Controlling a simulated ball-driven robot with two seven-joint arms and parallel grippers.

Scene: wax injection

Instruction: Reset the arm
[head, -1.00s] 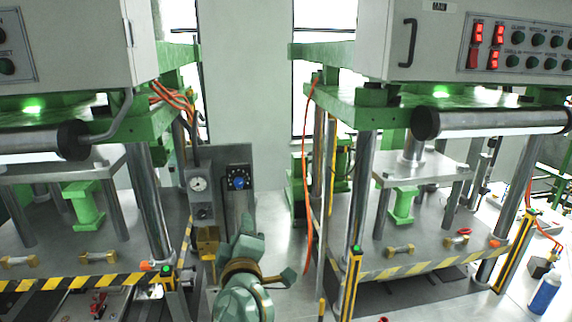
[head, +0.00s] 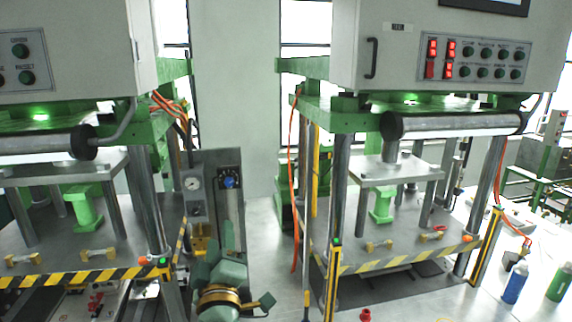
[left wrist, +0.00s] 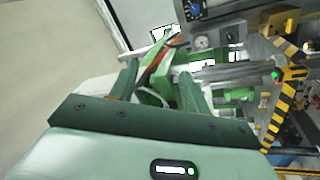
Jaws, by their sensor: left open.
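My left gripper (head: 240,268) is low in the middle of the head view, in front of the gap between the two presses. In the left wrist view its two green fingers (left wrist: 158,82) stand apart with nothing between them. It appears clear of the grey gauge panel (head: 213,200) behind it, though the exact gap is hard to tell. My right gripper does not show in either view.
The left press (head: 75,275) and right press (head: 400,262) have striped front edges and metal posts. Orange hoses (head: 293,180) hang by the right press. Blue bottle (head: 515,283) and green bottle (head: 558,283) stand at right. The floor between the presses looks clear.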

